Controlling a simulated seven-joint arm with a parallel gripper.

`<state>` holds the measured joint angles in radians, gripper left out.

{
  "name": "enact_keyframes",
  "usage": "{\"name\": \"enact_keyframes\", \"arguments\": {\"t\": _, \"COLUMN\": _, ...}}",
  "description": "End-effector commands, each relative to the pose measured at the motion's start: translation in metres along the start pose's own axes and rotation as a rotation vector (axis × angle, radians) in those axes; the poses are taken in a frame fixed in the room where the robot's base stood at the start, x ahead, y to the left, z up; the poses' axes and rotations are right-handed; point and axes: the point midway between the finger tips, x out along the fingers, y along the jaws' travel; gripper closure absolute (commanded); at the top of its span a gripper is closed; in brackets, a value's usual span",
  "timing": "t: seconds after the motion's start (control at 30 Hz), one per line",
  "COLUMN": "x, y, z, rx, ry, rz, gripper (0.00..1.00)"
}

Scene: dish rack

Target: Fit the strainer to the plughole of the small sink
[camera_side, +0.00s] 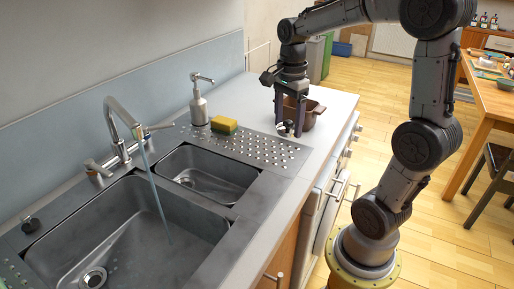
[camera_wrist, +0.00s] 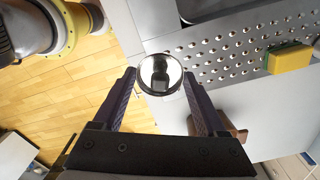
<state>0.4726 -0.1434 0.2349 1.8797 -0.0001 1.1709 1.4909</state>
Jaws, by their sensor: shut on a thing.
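The strainer (camera_wrist: 160,74) is a small round metal piece with a dark knob. My gripper (camera_side: 290,124) is shut on it, with one finger on each side in the wrist view. In the side view the strainer (camera_side: 286,130) is at the fingertips, low over the worktop right of the perforated drainer; whether it touches the worktop I cannot tell. The small sink (camera_side: 222,180) is to the left of my gripper, with its plughole (camera_side: 187,182) at the bottom left of the basin. A corner of this sink (camera_wrist: 205,10) shows at the top of the wrist view.
A brown pot (camera_side: 312,112) stands close behind my gripper. The tap (camera_side: 122,115) runs water into the large sink (camera_side: 130,235). A dark-knobbed piece (camera_side: 30,224) lies at far left.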

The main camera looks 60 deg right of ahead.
Motion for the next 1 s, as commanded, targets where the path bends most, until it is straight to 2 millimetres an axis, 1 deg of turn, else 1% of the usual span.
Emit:
{"name": "enact_keyframes", "arguments": {"t": 0.27, "x": 0.0, "y": -0.001, "z": 0.0, "rx": 0.0, "ry": 0.001, "rz": -0.002, "gripper": 0.9}}
{"name": "enact_keyframes", "arguments": {"t": 0.37, "x": 0.004, "y": -0.007, "z": 0.0, "rx": 0.0, "ry": 0.001, "rz": 0.001, "gripper": 0.9}}
{"name": "enact_keyframes", "arguments": {"t": 0.47, "x": 0.012, "y": -0.024, "z": -0.001, "rx": 0.0, "ry": 0.0, "rz": 0.004, "gripper": 0.9}}
{"name": "enact_keyframes", "arguments": {"t": 0.77, "x": 0.041, "y": -0.09, "z": -0.006, "rx": 0.0, "ry": 0.0, "rz": 0.001, "gripper": 0.9}}
{"name": "enact_keyframes", "arguments": {"t": 0.8, "x": 0.048, "y": -0.097, "z": -0.007, "rx": 0.0, "ry": 0.0, "rz": 0.004, "gripper": 0.9}}
{"name": "enact_keyframes", "arguments": {"t": 0.9, "x": 0.066, "y": -0.11, "z": -0.008, "rx": 0.0, "ry": 0.0, "rz": 0.004, "gripper": 0.9}}
{"name": "enact_keyframes", "arguments": {"t": 1.0, "x": 0.079, "y": -0.122, "z": -0.009, "rx": 0.0, "ry": 0.0, "rz": 0.003, "gripper": 0.9}}
